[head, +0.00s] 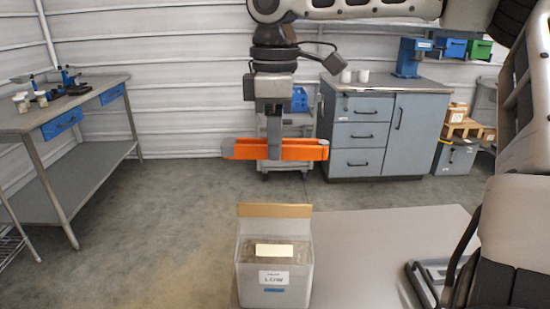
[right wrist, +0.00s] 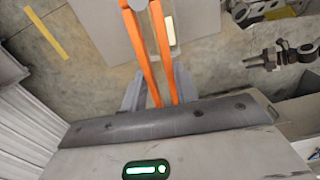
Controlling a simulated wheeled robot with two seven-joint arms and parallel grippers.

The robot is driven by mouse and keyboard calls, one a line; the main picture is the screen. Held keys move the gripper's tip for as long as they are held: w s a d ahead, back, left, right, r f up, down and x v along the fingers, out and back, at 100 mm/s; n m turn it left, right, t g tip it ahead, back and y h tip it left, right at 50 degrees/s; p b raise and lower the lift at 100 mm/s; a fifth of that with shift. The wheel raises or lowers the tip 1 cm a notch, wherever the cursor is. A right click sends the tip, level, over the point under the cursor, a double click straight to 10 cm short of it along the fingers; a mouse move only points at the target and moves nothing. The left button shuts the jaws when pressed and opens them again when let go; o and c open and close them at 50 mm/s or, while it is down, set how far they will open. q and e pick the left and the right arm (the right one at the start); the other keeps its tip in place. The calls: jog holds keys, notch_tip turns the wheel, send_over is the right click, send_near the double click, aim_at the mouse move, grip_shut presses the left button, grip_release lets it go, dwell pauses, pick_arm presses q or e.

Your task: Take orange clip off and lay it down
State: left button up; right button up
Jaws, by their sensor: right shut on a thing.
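My right gripper (head: 274,150) points down and is shut on the orange clip (head: 304,150), which it holds level in the air above the table. In the right wrist view, the clip (right wrist: 138,38) shows as two long orange bars between the grey fingers (right wrist: 160,90), joined at a grey end. A pale, open-topped container (head: 274,287) with a white label and a tan upper edge stands upright on the table below. The clip is clear of it. A cream block (head: 274,250) shows inside its mouth. My left gripper is not in view.
The grey table (head: 375,250) has free surface right of the container. A black and grey handled item (head: 425,285) shows at its right side, partly cut off. A workbench (head: 75,105) stands far left, and a grey cabinet (head: 415,130) stands at the back right.

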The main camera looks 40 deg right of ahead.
pick_arm(q)
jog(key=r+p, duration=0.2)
jog(key=p, duration=0.1)
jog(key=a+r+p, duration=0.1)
jog(key=p, duration=0.3)
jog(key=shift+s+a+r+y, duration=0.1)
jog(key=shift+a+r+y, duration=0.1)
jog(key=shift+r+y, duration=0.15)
dwell(0.5)
